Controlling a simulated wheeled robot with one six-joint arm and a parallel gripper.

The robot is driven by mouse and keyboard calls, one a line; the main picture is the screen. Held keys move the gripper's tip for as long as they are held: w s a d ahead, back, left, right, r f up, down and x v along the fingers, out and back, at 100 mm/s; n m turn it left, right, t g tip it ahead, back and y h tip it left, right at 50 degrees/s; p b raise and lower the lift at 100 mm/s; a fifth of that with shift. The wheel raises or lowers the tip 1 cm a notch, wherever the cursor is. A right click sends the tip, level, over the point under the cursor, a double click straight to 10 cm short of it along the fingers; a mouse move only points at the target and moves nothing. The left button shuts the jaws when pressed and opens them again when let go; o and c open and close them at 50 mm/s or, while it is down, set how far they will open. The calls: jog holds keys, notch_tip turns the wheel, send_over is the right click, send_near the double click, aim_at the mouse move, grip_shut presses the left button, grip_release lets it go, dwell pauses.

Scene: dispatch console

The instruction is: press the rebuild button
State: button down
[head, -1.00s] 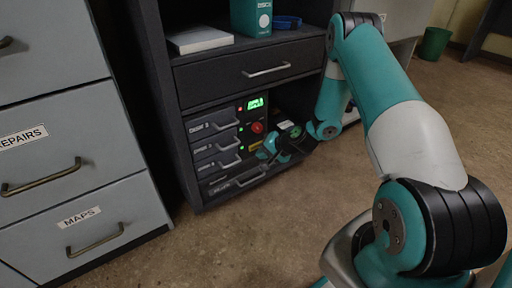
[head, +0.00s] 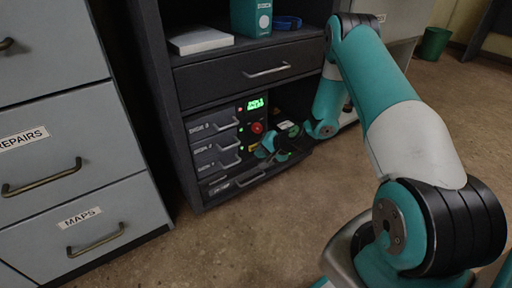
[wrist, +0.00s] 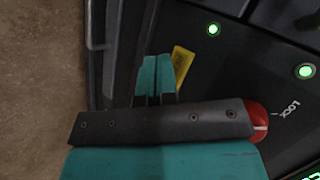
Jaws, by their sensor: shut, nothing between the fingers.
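The dispatch console (head: 218,142) is a dark unit low in the cabinet, with drive bays, green lights and a red knob (head: 257,128). In the wrist view the red knob (wrist: 259,118) is partly hidden behind my gripper, with the word LOCK beside it. A yellow label (wrist: 182,62) lies on the dark panel just right of my fingertips. My gripper (wrist: 155,82) is shut and empty, its teal tips close to the panel; contact cannot be told. In the head view my gripper (head: 265,148) is at the console's lower right. I cannot make out a rebuild button.
Green lights (wrist: 213,29) glow on the panel. Drive handles (head: 230,143) stick out left of my gripper. A closed drawer (head: 250,74) is above the console. Grey drawers (head: 75,215) stand at left. The floor (head: 230,235) in front is clear.

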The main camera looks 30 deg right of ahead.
jog(key=shift+w, duration=0.35)
dwell(0.5)
dwell(0.3)
jog(key=shift+s+p, duration=0.35)
jog(key=shift+s, duration=0.45)
jog(key=shift+s, duration=0.1)
jog(key=s+p, duration=0.1)
jog(key=s, duration=0.3)
jog(key=shift+s+d, duration=0.1)
jog(key=shift+s, duration=0.3)
dwell(0.3)
notch_tip(320, 180, up, 8)
jog(key=p, duration=0.7)
